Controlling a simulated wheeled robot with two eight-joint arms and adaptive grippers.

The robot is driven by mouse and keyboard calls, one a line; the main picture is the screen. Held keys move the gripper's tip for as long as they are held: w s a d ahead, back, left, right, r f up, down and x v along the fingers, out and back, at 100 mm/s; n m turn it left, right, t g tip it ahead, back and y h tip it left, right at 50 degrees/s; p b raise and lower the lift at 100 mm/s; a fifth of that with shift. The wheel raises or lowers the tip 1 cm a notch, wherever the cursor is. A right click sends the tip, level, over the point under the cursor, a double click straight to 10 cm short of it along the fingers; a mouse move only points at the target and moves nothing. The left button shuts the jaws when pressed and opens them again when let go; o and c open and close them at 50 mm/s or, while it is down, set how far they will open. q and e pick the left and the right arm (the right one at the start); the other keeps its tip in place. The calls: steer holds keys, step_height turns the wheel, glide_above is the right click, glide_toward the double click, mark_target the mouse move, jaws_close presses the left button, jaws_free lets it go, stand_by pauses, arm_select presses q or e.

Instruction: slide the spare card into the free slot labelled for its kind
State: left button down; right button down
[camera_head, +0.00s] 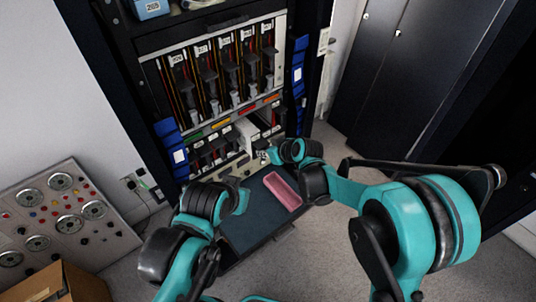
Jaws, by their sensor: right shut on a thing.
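The card rack (215,75) stands at the back, with an upper row of dark cards under white number labels and a lower row below a strip of coloured labels (222,124). My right gripper (264,156) is at the right part of the lower row, shut on what seems to be the spare card. A pale card-like block (247,133) shows just beyond its fingertips; I cannot tell how far it sits in a slot. My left gripper (230,181) is low in front of the rack, small and partly hidden by its arm; its jaws are unclear.
A pink tray (282,190), seemingly empty, lies on a dark work surface (248,226) before the rack. Blue binders (172,147) flank the rack. A panel with dials (65,215) and a cardboard box (60,284) are at left. Dark cabinets (415,75) stand at right.

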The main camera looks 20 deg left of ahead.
steer(key=shift+w+a, duration=0.2)
steer(key=shift+a, duration=0.1)
steer(key=shift+w+a+b, duration=0.15)
steer(key=shift+w+a, duration=0.45)
steer(key=shift+a, duration=0.2)
steer(key=shift+w+a+b, duration=0.2)
steer(key=shift+w+a, duration=0.35)
steer(key=shift+a, duration=0.3)
steer(key=shift+w+a+b, duration=0.15)
steer(key=shift+w+a, duration=0.45)
steer(key=shift+a, duration=0.2)
steer(key=shift+w+a, duration=0.2)
steer(key=shift+w+a+f, duration=0.1)
steer(key=shift+w+a, duration=0.35)
steer(key=shift+a, duration=0.2)
steer(key=shift+w+a+b, duration=0.25)
steer(key=shift+a+b, duration=0.05)
steer(key=shift+a, duration=0.1)
steer(key=c, duration=1.4)
jaws_free()
steer(key=shift+c, duration=0.2)
steer(key=shift+f+b, duration=0.5)
steer(key=shift+f, duration=0.1)
